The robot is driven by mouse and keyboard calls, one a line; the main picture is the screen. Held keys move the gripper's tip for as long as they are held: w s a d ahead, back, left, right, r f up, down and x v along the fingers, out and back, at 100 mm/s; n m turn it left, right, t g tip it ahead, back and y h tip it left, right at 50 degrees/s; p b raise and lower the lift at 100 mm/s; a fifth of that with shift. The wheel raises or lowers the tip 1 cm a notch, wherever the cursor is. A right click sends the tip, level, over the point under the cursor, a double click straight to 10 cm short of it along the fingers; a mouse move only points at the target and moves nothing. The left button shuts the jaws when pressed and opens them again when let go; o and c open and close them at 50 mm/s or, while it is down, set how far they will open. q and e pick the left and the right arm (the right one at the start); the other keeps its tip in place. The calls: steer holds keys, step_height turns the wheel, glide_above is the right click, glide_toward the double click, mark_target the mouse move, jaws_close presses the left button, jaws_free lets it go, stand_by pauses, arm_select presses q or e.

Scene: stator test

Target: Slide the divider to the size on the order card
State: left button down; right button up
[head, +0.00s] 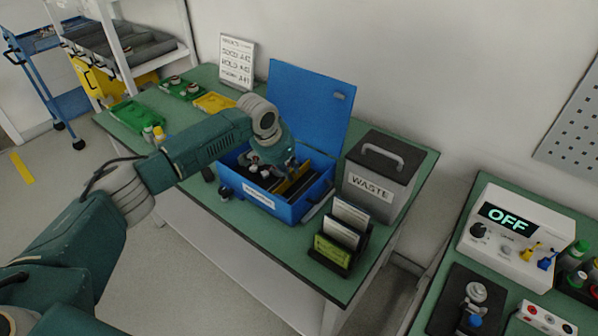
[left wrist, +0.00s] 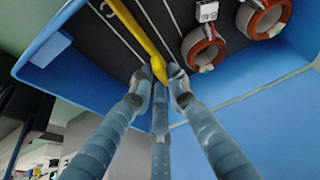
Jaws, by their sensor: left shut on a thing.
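A blue box (head: 275,207) with its lid (head: 308,100) raised stands on the green bench. A yellow divider (head: 298,182) is inside it. In the left wrist view the yellow divider (left wrist: 135,31) runs down between my fingers. My left gripper (head: 290,170) reaches into the box from above and is shut on the divider (left wrist: 157,68). Cards (head: 350,214) stand in a dark rack in front of the box, and a white sheet with printed lines (head: 237,62) stands at the back; which one is the order card I cannot tell. My right gripper is out of view.
Coil rings (left wrist: 262,16) lie in the box right of the divider, with pale lines on its dark floor. A grey waste bin (head: 380,172) stands close right of the box. Green trays (head: 135,115) are at left. A tester reading OFF (head: 515,240) is on another bench.

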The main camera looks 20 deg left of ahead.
arm_select(q)
steer(key=shift+w+a, duration=0.3)
steer(key=shift+a, duration=0.5)
steer(key=c, duration=1.7)
jaws_free()
steer(key=shift+o, duration=0.2)
steer(key=shift+r, duration=0.1)
steer(key=v, duration=1.1)
steer(key=shift+s+r, duration=0.25)
steer(key=shift+r, duration=0.1)
